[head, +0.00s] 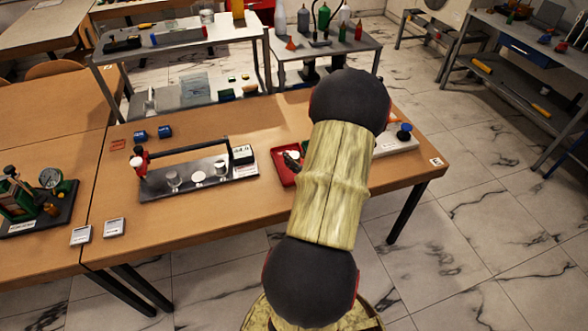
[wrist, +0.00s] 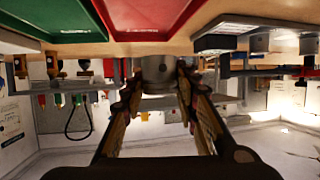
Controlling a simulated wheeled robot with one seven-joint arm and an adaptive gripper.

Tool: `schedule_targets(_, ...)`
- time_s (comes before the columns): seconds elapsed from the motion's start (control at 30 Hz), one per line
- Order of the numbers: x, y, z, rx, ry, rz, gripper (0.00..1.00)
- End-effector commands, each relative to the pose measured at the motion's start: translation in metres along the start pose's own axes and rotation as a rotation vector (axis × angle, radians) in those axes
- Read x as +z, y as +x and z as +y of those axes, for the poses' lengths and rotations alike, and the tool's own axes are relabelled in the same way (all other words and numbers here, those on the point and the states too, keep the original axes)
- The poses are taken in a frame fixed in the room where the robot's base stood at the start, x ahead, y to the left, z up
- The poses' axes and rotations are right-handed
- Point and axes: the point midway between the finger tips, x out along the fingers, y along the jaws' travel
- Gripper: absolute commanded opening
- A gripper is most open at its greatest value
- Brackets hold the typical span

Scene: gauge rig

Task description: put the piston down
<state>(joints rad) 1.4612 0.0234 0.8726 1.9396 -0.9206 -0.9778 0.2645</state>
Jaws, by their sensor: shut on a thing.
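The piston (wrist: 157,70) is a short grey metal cylinder in the upper middle of the wrist view, which looks upside down. My gripper (wrist: 158,88) is shut on it, with one finger on each side. The piston shows close to the red tray (wrist: 150,22) and the tabletop; I cannot tell whether it touches either. In the head view my arm hides the gripper and the piston. The red tray (head: 278,172) is partly visible there, just left of my arm, with dark and pale pieces in it.
A gauge rig (head: 214,180) with a black bar stands left of the red tray. A green tray (wrist: 50,18) lies beside the red one.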

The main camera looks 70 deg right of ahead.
Motion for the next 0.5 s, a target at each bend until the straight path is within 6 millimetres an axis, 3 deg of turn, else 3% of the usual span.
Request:
schedule_targets(0.03,0.011,0.011,0.002,-0.002,0.001,-0.002,0.03)
schedule_targets(0.13,0.018,0.025,0.007,-0.001,0.001,-0.002,0.03)
schedule_targets(0.5,0.034,0.050,0.015,0.000,0.001,-0.002,0.03)
